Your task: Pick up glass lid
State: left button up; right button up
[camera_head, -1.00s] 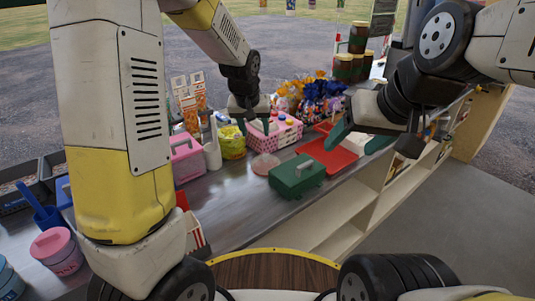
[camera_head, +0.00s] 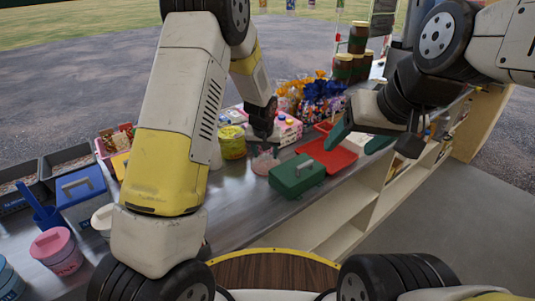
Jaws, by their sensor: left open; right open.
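The glass lid (camera_head: 263,165) appears as a clear, faintly pink round piece on the metal counter, just left of a green box with a handle (camera_head: 297,175). My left gripper (camera_head: 265,148) is open, pointing down at the lid, and its fingers overlap the lid's upper part in the picture. I cannot tell whether they touch it. My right gripper (camera_head: 357,144) is open and empty, above the red tray (camera_head: 330,155) and the counter's right edge.
A pink basket (camera_head: 290,132) and a yellow-green tub (camera_head: 232,143) stand close behind my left gripper. A blue box (camera_head: 82,192) and a pink lidded tub (camera_head: 55,250) stand at the left. Bare counter (camera_head: 240,210) lies in front of the lid.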

pick_arm(q)
jog(key=shift+w+f, duration=0.1)
grip_shut()
dwell(1.4)
